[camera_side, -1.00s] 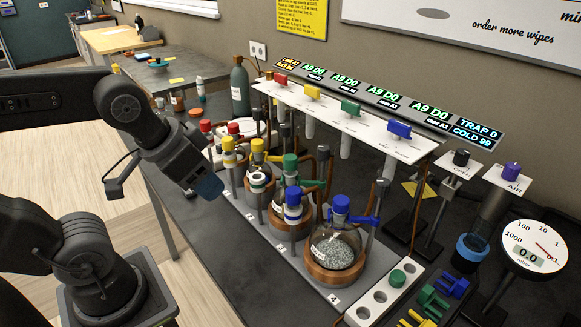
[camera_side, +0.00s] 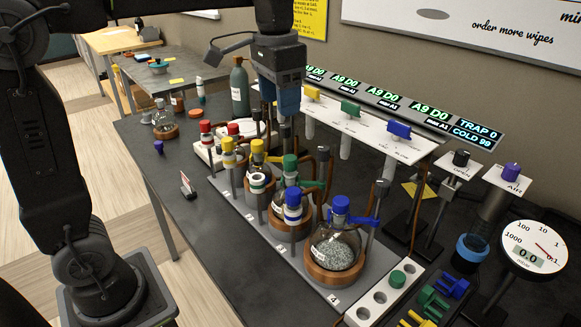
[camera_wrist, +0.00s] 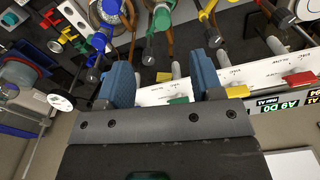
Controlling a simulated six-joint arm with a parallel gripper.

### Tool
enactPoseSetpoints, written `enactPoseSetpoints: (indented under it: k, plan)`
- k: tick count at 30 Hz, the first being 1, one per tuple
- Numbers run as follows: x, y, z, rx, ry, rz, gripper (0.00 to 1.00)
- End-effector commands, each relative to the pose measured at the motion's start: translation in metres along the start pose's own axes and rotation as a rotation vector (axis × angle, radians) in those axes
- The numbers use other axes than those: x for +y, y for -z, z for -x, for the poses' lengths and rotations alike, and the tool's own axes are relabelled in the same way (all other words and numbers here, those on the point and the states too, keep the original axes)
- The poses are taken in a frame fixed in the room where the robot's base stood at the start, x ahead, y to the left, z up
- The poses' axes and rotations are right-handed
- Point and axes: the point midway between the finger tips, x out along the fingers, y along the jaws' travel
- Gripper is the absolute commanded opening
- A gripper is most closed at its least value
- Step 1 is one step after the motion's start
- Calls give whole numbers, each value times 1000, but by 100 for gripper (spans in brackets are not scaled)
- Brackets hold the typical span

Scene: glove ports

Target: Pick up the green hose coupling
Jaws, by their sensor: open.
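Several green parts show, and I cannot tell for certain which is the hose coupling. A green-capped flask top (camera_side: 290,162) has a green side piece (camera_side: 313,184) beside a brown hose; they also show in the wrist view as a green cap (camera_wrist: 162,18) and green side piece (camera_wrist: 150,47). A green tap (camera_side: 350,107) sits on the white manifold panel and shows between my jaws in the wrist view (camera_wrist: 178,100). Green clips (camera_side: 432,301) lie at the front right. My gripper (camera_side: 288,112) points down, open and empty, above the flask row near the panel.
Flasks with yellow and blue (camera_side: 340,204) tops stand in copper-coloured holders on a grey base. Brown hoses and upright rods crowd between them and the panel (camera_side: 375,138). A gauge (camera_side: 535,246) stands at right. The bench's left part (camera_side: 165,205) is mostly clear.

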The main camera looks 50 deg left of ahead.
Motion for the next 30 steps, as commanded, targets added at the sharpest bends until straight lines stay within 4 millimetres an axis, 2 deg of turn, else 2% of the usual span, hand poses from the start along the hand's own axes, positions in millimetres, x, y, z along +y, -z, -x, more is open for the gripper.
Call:
enactPoseSetpoints:
  k: [3, 8, 18, 26, 30]
  plan:
    - [-4, 16, 0, -40, -8, -16, 60]
    - [-5, 21, -8, -58, -12, -23, 60]
    - [-4, 17, -69, -57, -12, -23, 60]
    - [-3, 16, -89, -54, -11, -22, 60]
    - [-2, 15, -108, -56, -11, -23, 60]
